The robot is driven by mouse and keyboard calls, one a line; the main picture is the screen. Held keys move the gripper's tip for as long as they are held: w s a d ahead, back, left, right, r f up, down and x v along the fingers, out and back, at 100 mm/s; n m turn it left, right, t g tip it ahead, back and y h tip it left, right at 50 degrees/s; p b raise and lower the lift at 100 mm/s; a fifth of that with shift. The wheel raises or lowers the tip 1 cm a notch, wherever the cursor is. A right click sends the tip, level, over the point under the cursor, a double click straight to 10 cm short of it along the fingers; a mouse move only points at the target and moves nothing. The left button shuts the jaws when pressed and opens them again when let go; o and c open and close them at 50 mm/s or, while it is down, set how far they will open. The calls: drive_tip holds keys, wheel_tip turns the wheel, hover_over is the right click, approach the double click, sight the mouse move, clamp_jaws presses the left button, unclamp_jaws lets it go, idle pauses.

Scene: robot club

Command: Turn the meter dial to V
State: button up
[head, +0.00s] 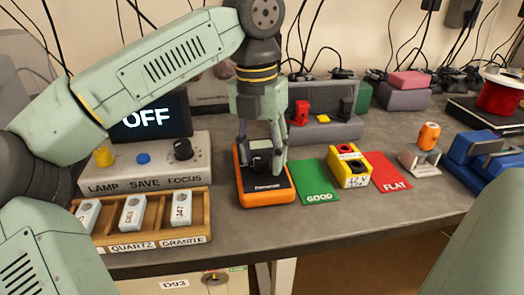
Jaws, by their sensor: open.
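The meter (266,197) is an orange-edged handheld unit with a black face, lying on the bench near its front edge. My gripper (264,165) points down over the meter's upper part. Its jaws are open, with the fingers on either side of a dark part that looks like the dial. Whether the fingers touch it cannot be told. The dial's pointer and the V mark are hidden behind the fingers or too small to read.
A green GOOD card (318,182) and a yellow battery tester (349,169) lie right of the meter, then a red FLAT card (391,172). Left are a lamp control box (150,165) and a wooden slide rack (158,235). A grey stand (325,130) is behind.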

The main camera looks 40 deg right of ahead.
drive_tip(key=shift+c, duration=0.2)
clamp_jaws()
idle(0.3)
drive_tip(key=shift+m, duration=0.3)
drive_tip(key=m+p, duration=0.2)
drive_tip(key=m, duration=0.1)
drive_tip(key=shift+r, duration=0.15)
drive_tip(key=m+p, duration=0.1)
drive_tip(key=m, duration=0.4)
drive_tip(key=shift+p, duration=0.35)
idle(0.3)
drive_tip(key=shift+o, duration=0.2)
unclamp_jaws()
